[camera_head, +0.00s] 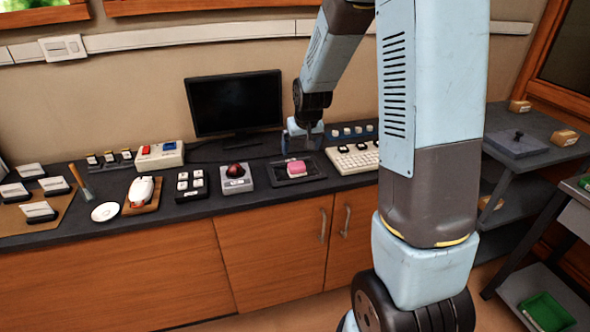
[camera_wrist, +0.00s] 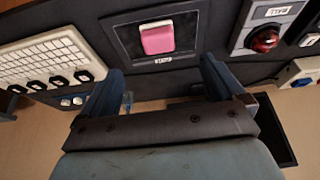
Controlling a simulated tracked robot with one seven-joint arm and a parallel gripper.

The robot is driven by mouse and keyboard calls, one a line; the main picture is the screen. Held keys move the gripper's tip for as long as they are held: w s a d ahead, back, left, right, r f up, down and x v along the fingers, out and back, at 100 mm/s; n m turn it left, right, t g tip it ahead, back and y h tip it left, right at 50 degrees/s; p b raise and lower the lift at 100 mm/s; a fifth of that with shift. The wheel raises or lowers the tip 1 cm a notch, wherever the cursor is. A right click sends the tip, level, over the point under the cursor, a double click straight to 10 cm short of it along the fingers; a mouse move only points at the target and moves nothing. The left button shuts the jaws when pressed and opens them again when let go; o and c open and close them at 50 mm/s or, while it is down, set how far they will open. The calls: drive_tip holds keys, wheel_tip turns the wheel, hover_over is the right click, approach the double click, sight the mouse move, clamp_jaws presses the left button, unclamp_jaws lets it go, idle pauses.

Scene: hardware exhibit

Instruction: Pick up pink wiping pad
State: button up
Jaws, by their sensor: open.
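The pink wiping pad (camera_head: 296,168) lies in a dark, shallow framed tray (camera_head: 315,170) on the counter. In the wrist view the pad (camera_wrist: 157,39) shows as a pink block on a pale base, inside the tray's dark frame with a small label below it. My gripper (camera_head: 305,134) is above and behind the pad, near the wall side of the counter. In the wrist view my gripper (camera_wrist: 163,75) has its two blue fingers spread wide and nothing between them. The pad lies beyond the fingertips, apart from them.
A red dome button box (camera_head: 236,178) stands left of the tray, and a white keyboard (camera_head: 353,158) stands to the right. A black monitor (camera_head: 234,102) stands behind. A row of knobs (camera_head: 350,131) is close to my gripper's right. The counter is crowded.

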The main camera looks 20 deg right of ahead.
sight(297, 164)
drive_tip(key=x, duration=0.7)
drive_tip(key=shift+w+d+f, duration=0.15)
drive_tip(key=shift+d+f, duration=0.05)
drive_tip(key=shift+d, duration=0.05)
drive_tip(key=shift+w+x, duration=0.2)
drive_tip(key=shift+x, duration=0.75)
drive_tip(key=shift+w+x, duration=0.2)
drive_tip(key=shift+x, duration=0.75)
drive_tip(key=shift+w+a+f, duration=0.1)
drive_tip(key=shift+w+f, duration=0.25)
drive_tip(key=shift+f, duration=0.15)
drive_tip(key=shift+c, duration=0.3)
drive_tip(key=c, duration=1.1)
drive_tip(key=shift+r, duration=0.6)
drive_tip(key=shift+c, duration=0.2)
drive_tip(key=v, duration=0.2)
drive_tip(key=shift+w+r, duration=0.15)
drive_tip(key=shift+r, duration=0.25)
drive_tip(key=s+r, duration=0.9)
drive_tip(key=s, duration=0.4)
drive_tip(key=shift+s, duration=0.35)
